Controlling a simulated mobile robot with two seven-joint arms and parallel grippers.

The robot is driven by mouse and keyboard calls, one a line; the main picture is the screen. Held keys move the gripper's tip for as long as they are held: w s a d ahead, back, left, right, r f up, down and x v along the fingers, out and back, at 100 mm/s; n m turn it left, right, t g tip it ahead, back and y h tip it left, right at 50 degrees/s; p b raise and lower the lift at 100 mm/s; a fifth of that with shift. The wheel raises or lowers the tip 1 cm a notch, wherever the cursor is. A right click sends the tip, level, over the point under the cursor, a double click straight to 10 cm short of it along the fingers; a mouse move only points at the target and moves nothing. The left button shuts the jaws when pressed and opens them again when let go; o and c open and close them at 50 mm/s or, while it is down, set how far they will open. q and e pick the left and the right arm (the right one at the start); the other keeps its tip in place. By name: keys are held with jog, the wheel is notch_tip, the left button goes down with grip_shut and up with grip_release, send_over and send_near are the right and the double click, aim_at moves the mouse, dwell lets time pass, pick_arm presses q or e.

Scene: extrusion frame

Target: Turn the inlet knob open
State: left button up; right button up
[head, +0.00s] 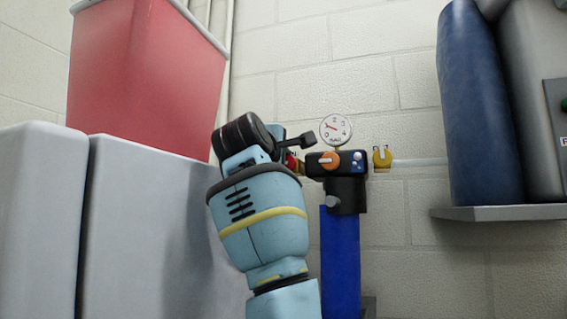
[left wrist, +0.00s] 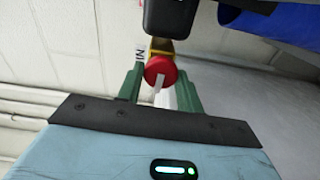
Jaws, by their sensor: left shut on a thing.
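The inlet knob (head: 291,161) is red and sits on the left side of a black filter head (head: 345,183), partly hidden behind my left arm in the head view. In the left wrist view the red inlet knob (left wrist: 160,67) shows a white pointer line running toward the gripper, with a yellow fitting behind it. My left gripper (left wrist: 160,78) has a green finger on each side of the knob and is shut on it. The fingertips are hidden in the head view. My right gripper is in neither view.
An orange knob (head: 330,161), a round gauge (head: 335,129) and a yellow outlet knob (head: 382,157) crowd the filter head, above a blue housing (head: 340,260). Grey cabinets (head: 150,230) and a red bin (head: 145,75) stand left. A shelf (head: 500,212) juts out right.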

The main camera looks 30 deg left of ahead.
pick_arm(q)
jog(key=shift+n, duration=0.5)
jog(key=o, duration=1)
jog(key=shift+c, duration=0.2)
jog(key=shift+s, duration=0.1)
jog(key=v, duration=0.7)
jog(key=shift+s, duration=0.35)
